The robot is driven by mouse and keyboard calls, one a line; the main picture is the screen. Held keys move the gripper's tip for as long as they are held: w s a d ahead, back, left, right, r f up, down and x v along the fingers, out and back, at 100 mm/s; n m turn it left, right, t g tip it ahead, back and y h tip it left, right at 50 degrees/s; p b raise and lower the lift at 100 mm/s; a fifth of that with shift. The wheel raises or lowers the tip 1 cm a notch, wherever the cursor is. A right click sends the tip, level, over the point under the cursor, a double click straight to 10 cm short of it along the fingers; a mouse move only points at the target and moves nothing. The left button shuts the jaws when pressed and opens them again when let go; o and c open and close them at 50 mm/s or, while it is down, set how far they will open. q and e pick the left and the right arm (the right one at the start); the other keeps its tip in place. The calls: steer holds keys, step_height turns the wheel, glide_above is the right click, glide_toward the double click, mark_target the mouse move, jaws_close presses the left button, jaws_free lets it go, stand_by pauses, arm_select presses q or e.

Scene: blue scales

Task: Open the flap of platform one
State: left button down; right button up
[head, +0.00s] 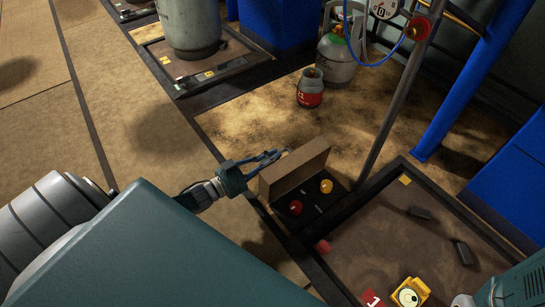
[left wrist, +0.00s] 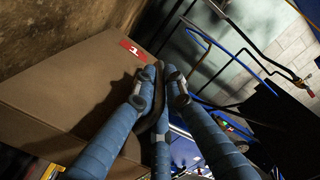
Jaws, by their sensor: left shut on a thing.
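The flap (head: 295,172) of platform one is a brown panel standing raised, tilted up, at the back of a small dark control box (head: 312,205). A red knob (head: 295,207) and a yellow knob (head: 326,186) are exposed in the box. My left gripper (head: 284,153) is at the flap's upper left edge, its fingers close together. In the left wrist view the flap (left wrist: 70,85) bears a red label with a 1 (left wrist: 132,50), and the blue fingers (left wrist: 160,85) are shut at its edge. The exact contact is partly hidden by the fingers. My right gripper does not show.
Platform one (head: 405,172) has a dark frame, with a red 1 plate (head: 373,298) and a yellow device (head: 410,292) near the bottom. A pole (head: 395,110) rises behind the box. A small red-labelled canister (head: 310,88) and a gas bottle (head: 337,58) stand behind. Floor at left is clear.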

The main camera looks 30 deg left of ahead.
arm_select(q)
steer(key=shift+s+a+f, duration=0.1)
steer(key=shift+f, duration=0.1)
steer(key=c, duration=1.8)
jaws_free()
steer(key=shift+c, duration=0.2)
steer(key=v, duration=1.2)
